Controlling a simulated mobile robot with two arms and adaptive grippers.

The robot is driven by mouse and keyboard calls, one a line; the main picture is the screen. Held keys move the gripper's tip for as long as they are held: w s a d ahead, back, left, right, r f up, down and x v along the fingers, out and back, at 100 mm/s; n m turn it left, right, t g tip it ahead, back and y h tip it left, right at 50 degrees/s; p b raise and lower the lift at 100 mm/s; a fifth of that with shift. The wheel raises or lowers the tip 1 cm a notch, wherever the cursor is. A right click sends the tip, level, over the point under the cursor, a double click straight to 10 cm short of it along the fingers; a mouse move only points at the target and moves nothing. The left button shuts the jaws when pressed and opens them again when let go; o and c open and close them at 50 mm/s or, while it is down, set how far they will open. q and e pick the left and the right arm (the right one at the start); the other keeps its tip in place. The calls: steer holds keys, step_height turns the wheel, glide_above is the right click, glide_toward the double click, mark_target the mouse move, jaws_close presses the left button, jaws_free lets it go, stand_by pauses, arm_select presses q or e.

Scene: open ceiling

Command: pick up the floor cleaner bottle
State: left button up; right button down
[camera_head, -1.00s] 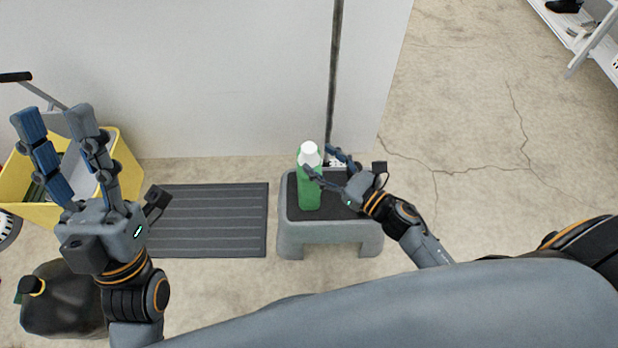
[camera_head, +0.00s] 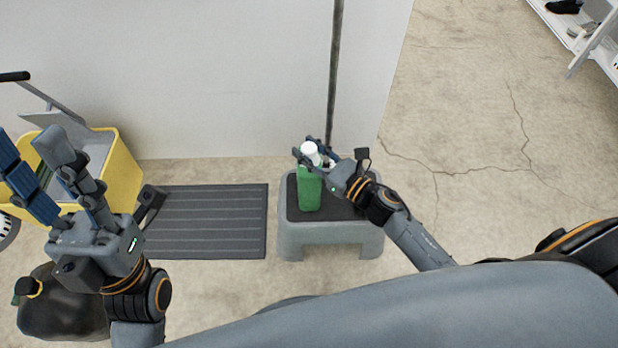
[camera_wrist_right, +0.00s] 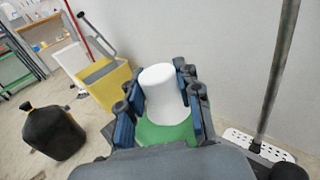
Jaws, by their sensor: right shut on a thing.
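The floor cleaner bottle (camera_head: 309,190) is green with a white cap and stands upright on a grey step stool (camera_head: 331,232) with a dark top. My right gripper (camera_head: 311,152) is shut on the bottle near its cap. In the right wrist view the white cap (camera_wrist_right: 164,92) rises between the two blue-padded fingers, with the green shoulder (camera_wrist_right: 165,132) below it. The bottle's base appears to rest on the stool. My left gripper (camera_head: 50,160) is open and empty at the left, fingers pointing up.
A dark ribbed mat (camera_head: 205,220) lies left of the stool. A mop pole (camera_head: 333,80) stands behind the stool against the white wall. Open floor is at the right.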

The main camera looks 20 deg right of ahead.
steer(key=shift+r, duration=0.2)
steer(key=shift+w, duration=0.1)
